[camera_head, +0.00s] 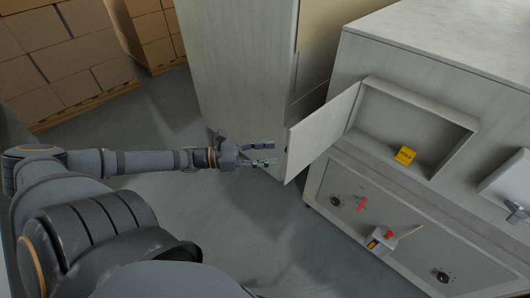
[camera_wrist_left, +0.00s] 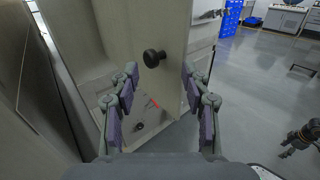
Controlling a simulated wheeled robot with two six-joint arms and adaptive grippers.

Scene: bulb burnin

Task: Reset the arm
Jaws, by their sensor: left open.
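My left gripper (camera_head: 273,152) is open and empty in the head view, its two fingers apart, just left of an open cabinet door (camera_head: 322,132). It also shows in the left wrist view (camera_wrist_left: 159,75), where a round black knob (camera_wrist_left: 154,58) on a pale door panel appears between and beyond the fingertips. No contact with the knob or door can be made out. At the right edge of the left wrist view is a small dark part with an orange ring, apparently my right gripper (camera_wrist_left: 300,138); its jaws are too small to read.
The open compartment (camera_head: 473,127) holds a yellow block (camera_head: 405,155). Below are black knobs (camera_head: 336,201), a red handle (camera_head: 362,203) and a small yellow-grey device (camera_head: 381,240). A tall cabinet (camera_head: 235,65) stands behind the gripper; stacked boxes (camera_head: 65,60) are far left. Floor below the arm is clear.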

